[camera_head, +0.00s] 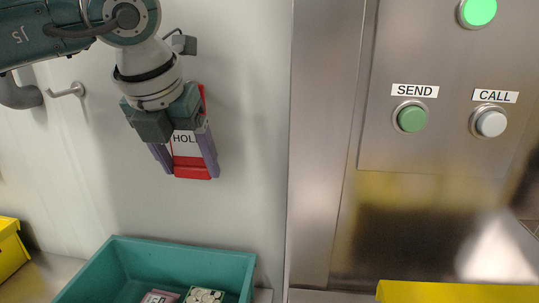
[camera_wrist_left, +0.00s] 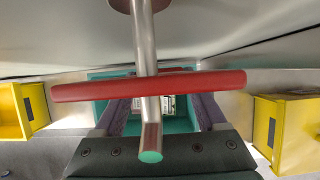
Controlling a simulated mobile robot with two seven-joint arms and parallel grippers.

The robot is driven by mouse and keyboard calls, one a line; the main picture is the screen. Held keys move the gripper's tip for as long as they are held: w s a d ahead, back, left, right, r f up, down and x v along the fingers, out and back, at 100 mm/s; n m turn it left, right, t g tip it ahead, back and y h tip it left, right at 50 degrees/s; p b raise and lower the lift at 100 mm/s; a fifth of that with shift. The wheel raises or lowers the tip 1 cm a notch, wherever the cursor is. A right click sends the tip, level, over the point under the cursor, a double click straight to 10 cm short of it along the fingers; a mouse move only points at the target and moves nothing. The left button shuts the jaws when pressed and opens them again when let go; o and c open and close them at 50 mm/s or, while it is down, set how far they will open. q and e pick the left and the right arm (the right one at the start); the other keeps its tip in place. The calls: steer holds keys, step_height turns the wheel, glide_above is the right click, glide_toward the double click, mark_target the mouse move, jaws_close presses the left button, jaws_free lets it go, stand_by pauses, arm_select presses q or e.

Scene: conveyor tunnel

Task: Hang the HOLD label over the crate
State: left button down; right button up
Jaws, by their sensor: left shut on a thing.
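The HOLD label (camera_head: 187,147) is a white and red plate in front of the wall, above the crate. My left gripper (camera_head: 190,172) points down and is shut on it, a finger at each side; the fingers and wrist hide part of it. In the left wrist view a red bar (camera_wrist_left: 90,91), apparently the label's top, crosses a metal peg (camera_wrist_left: 146,45) with a green tip. I cannot tell whether the bar rests on the peg. The teal crate (camera_head: 180,254) stands below and also shows in the left wrist view. My right gripper is not in view.
A wall hook (camera_head: 68,91) is at the left. A yellow bin (camera_head: 10,247) stands left of the crate, another yellow edge (camera_head: 455,292) at the right. Small packaged items lie in the crate. A steel panel with SEND (camera_head: 411,118) and CALL (camera_head: 490,122) buttons is at the right.

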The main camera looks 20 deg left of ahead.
arm_select(q)
jaws_free()
steer(key=b+v, duration=0.1)
steer(key=v, duration=0.9)
steer(key=shift+b, duration=0.3)
steer(key=shift+f, duration=0.1)
